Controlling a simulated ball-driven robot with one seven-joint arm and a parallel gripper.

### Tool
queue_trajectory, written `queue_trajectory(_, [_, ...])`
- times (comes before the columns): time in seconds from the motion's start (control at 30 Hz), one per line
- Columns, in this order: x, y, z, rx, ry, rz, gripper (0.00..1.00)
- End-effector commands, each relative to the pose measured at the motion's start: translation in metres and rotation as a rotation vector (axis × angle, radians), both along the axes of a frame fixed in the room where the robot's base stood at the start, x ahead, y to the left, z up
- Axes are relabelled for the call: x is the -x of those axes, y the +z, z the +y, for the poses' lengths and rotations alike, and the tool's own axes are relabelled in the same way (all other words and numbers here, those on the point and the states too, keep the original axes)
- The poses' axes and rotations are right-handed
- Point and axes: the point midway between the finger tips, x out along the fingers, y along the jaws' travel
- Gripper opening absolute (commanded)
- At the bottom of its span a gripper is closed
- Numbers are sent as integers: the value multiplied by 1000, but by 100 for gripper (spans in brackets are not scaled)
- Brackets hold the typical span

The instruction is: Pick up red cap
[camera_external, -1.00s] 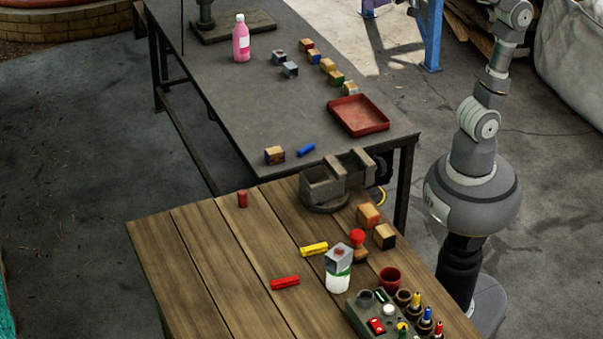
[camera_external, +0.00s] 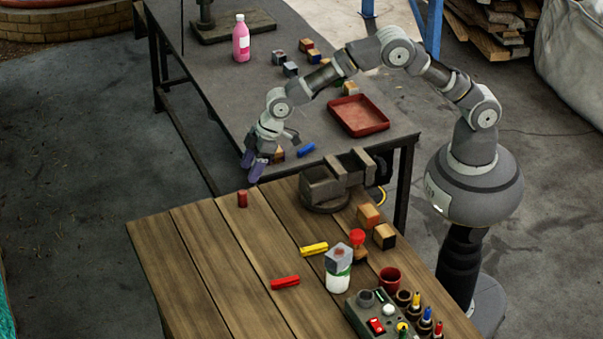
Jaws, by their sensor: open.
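A small red cylinder (camera_external: 242,199), which looks like the red cap, stands upright on the far left part of the wooden table (camera_external: 190,250). My gripper (camera_external: 250,172) points down just above and behind it, its two fingers apart and empty. A gap remains between the fingertips and the red cylinder. The gripper partly hides a small wood-coloured block (camera_external: 279,156) on the grey table.
A grey vise (camera_external: 325,188) stands right of the red cylinder. A blue marker (camera_external: 306,150) and a red tray (camera_external: 358,116) lie on the grey table (camera_external: 225,75). Yellow (camera_external: 314,249) and red (camera_external: 285,282) markers lie nearer. The wood around the cylinder is clear.

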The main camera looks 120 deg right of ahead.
Motion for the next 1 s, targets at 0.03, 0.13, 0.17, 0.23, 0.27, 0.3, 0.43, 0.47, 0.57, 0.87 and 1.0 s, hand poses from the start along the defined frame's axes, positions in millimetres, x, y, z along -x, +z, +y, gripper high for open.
queue_trajectory(0.03, [1, -14, -3, -4, -3, 19, 59])
queue_trajectory(0.13, [1, -33, -6, -7, -3, 37, 59])
queue_trajectory(0.17, [0, -37, -6, -7, -3, 38, 59])
queue_trajectory(0.23, [-3, -46, -7, -8, -2, 37, 59])
queue_trajectory(0.27, [-5, -50, -7, -8, -2, 37, 59])
queue_trajectory(0.3, [-7, -56, -7, -7, -3, 37, 59])
queue_trajectory(0.43, [-17, -75, -10, -7, -3, 37, 59])
queue_trajectory(0.47, [-20, -79, -10, -7, -3, 37, 59])
queue_trajectory(0.57, [-26, -92, -11, -7, -2, 37, 59])
queue_trajectory(0.87, [-30, -96, -11, -7, -3, 35, 59])
queue_trajectory(1.0, [-30, -96, -11, -7, -3, 35, 32])
